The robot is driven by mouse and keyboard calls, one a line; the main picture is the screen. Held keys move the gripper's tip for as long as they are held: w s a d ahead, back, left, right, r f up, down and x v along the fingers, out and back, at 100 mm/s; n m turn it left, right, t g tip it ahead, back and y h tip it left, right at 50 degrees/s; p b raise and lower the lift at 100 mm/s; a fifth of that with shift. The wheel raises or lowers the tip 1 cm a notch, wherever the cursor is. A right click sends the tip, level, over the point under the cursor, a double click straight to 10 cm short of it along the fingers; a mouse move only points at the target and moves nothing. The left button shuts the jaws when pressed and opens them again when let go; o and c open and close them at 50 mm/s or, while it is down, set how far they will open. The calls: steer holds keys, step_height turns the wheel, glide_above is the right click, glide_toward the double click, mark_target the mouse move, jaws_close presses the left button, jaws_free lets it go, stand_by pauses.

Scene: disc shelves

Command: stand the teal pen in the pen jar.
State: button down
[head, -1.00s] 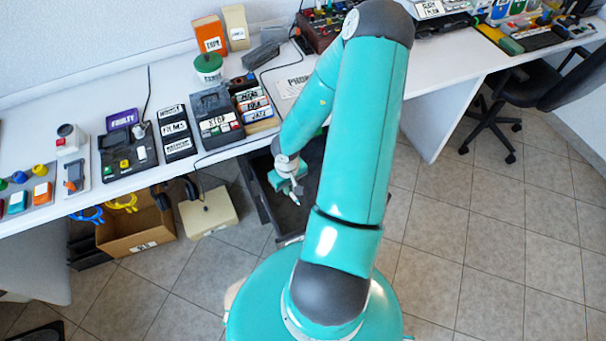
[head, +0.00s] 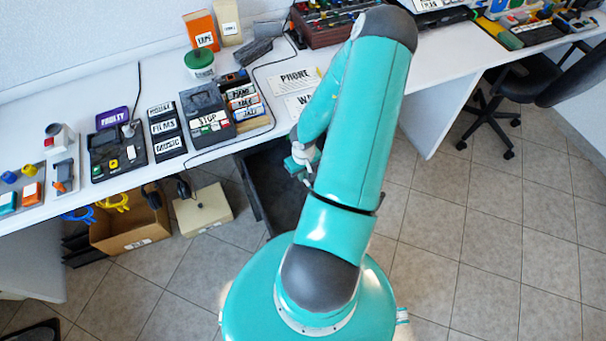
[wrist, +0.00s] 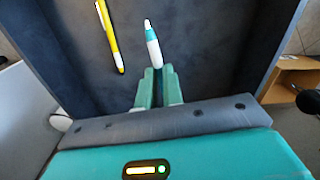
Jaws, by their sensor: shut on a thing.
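The teal pen (wrist: 152,45), white with teal bands, is held between the fingertips of my gripper (wrist: 157,82) in the wrist view. Its white and grey end points away from the fingers, over the dark drawer floor. In the head view my gripper (head: 303,165) is beside the desk's front edge, above the open drawer (head: 258,200), partly hidden by my arm. A green tub with a label (head: 200,68) stands at the back of the desk. I cannot tell whether it is the pen jar, and no other jar is clear.
A yellow pen (wrist: 110,38) lies in the drawer. The desk (head: 230,163) carries a STOP box (head: 208,122), labelled cases (head: 165,128), a TAPE box (head: 202,30) and a cable. A cardboard box (head: 130,232) stands on the floor below.

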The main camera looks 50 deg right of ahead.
steer(key=w+d+f, duration=0.1)
steer(key=d+f, duration=0.1)
steer(key=f, duration=0.1)
steer(key=w+d+f, duration=0.1)
steer(key=f, duration=0.1)
steer(key=shift+w+d+f, duration=0.2)
steer(key=shift+w+f, duration=0.05)
steer(key=shift+w, duration=0.05)
steer(key=shift+d+f, duration=0.15)
steer(key=shift+f, duration=1.5)
steer(key=shift+f, duration=0.1)
steer(key=c, duration=1.5)
jaws_free()
steer(key=shift+c, duration=0.2)
step_height(320, 180, up, 12)
